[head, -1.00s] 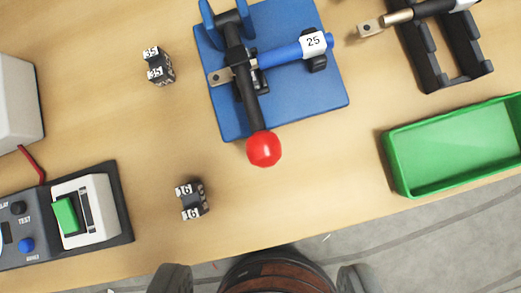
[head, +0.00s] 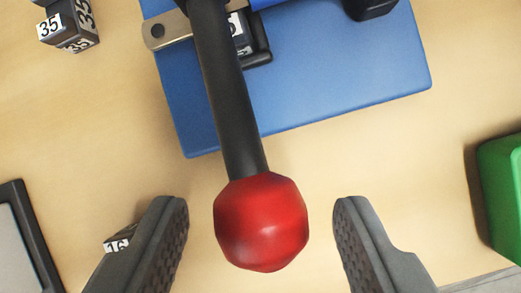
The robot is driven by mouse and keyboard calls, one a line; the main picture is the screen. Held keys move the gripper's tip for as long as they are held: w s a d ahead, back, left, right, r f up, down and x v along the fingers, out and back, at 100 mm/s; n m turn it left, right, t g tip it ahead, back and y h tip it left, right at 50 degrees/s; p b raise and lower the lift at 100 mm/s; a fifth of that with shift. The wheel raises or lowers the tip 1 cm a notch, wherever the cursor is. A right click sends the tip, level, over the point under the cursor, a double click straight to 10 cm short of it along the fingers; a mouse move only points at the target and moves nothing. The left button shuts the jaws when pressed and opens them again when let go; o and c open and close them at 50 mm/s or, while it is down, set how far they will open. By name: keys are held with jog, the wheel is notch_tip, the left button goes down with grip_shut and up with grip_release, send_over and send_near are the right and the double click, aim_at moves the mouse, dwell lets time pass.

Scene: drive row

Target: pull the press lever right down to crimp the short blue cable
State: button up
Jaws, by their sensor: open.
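The press lever is a black bar (head: 226,95) ending in a red ball knob (head: 261,222). It comes down the picture from the blue press base (head: 330,75). My gripper (head: 262,225) is open, with one finger on each side of the red knob and a gap on both sides. A flat metal lug (head: 165,29) shows at the left of the press, partly under the lever. Only a small part of the blue cable (head: 262,3) shows at the top edge; the rest is out of view.
A die block marked 35 (head: 69,27) stands at the upper left. A block marked 16 (head: 122,238) is mostly hidden behind my left finger. A green tray (head: 501,195) is at the right edge. A dark-framed device (head: 25,235) is at the lower left.

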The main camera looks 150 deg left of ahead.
jog(key=shift+x, duration=1.2)
jog(key=shift+c, duration=0.4)
grip_shut()
jog(key=shift+s+d+f, duration=0.1)
jog(key=shift+s+f, duration=0.05)
jog(key=shift+f, duration=1.3)
jog(key=shift+o, duration=0.4)
grip_release()
jog(key=shift+r, duration=0.1)
jog(key=v, duration=1.7)
jog(key=shift+r, duration=0.1)
